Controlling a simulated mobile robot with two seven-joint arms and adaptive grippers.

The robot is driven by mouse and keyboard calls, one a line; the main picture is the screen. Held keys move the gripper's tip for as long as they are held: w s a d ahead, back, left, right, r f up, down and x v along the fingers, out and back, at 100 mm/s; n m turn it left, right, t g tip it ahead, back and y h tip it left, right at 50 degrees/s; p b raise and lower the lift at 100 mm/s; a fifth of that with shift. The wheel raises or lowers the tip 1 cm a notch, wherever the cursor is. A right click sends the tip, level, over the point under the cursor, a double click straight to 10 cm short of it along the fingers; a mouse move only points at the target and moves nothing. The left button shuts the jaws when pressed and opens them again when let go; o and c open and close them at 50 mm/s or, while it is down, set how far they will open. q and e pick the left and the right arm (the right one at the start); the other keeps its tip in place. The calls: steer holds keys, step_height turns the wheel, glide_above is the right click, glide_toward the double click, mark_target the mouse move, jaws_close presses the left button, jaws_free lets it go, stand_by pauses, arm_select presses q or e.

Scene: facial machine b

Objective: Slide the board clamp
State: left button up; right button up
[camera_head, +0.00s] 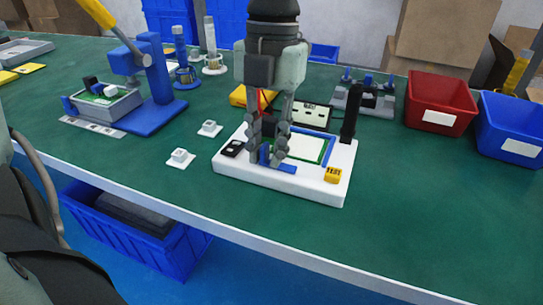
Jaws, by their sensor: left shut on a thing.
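A white test fixture (327,191) sits on the green table. It holds a rectangular board (312,149) with a green edge and pale face. A blue clamp piece (265,157) is at the board's left front, with a blue strip along the front edge. My left gripper (268,158) comes down from above with its fingers shut on the blue clamp piece. The fingers hide part of the clamp and the board's left side. A yellow TEST button (333,175) is at the fixture's front right. My right gripper is not in view.
A black post (349,112) rises at the fixture's back right. Small white buttons (181,158) lie to its left. A blue stand (160,75) is further left. Red (440,103) and blue (512,130) bins stand at right. The table's right front is clear.

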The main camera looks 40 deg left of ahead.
arm_select(q)
steer(key=shift+s+a+f, duration=0.25)
steer(key=shift+s+f, duration=0.05)
steer(key=shift+s, duration=0.05)
jaws_close()
steer(key=shift+w, duration=0.1)
steer(key=shift+w+a+b, duration=0.2)
steer(key=shift+w+b, duration=0.15)
steer(key=shift+w, duration=0.6)
steer(key=shift+w+f+b, duration=0.1)
steer(key=shift+w+b, duration=0.05)
steer(key=shift+b, duration=0.2)
steer(key=shift+o, duration=2)
jaws_free()
